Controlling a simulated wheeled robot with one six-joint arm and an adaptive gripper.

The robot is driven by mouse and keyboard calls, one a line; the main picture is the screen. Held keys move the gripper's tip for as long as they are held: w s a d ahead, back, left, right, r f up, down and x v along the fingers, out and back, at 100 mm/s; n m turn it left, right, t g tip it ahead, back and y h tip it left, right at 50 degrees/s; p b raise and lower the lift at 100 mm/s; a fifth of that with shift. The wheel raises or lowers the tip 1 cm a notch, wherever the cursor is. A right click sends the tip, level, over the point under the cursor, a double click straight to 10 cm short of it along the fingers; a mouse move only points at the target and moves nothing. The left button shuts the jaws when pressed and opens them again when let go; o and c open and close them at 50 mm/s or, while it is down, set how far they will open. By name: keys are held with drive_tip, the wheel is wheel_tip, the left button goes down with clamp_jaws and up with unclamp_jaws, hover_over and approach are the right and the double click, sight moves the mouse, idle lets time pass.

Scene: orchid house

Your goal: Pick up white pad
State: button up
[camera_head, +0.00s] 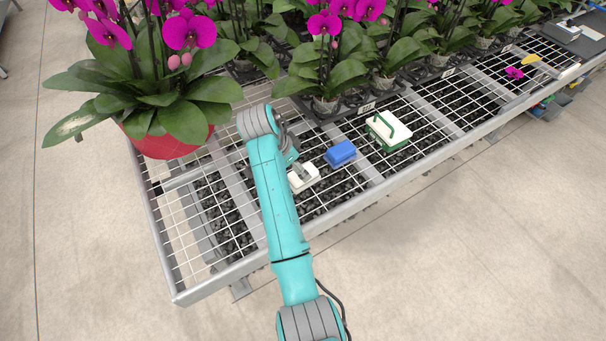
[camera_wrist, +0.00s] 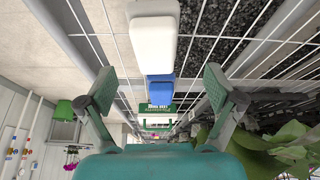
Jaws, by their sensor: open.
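The white pad (camera_head: 303,177) lies on the wire mesh bench, just right of my arm in the head view. In the wrist view the white pad (camera_wrist: 154,44) is at the upper middle, ahead of and between the fingers. My gripper (camera_wrist: 158,85) is open and empty, with a finger on each side. In the head view my gripper (camera_head: 298,166) is close to the pad and partly hidden by my arm. I cannot tell whether it touches the pad.
A blue block (camera_head: 340,153) lies to the right of the pad. Beyond it is a green-and-white box with a handle (camera_head: 388,131). A red pot (camera_head: 168,143) with a large orchid stands at the left. Potted orchids (camera_head: 325,105) line the back. The bench's front edge (camera_head: 400,178) is clear.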

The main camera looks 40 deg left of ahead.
drive_tip(key=shift+d+x, duration=0.15)
drive_tip(key=shift+x, duration=1.4)
drive_tip(key=shift+d+x, duration=0.15)
drive_tip(key=shift+x, duration=1.35)
drive_tip(key=shift+s, duration=0.2)
drive_tip(key=c, duration=1.2)
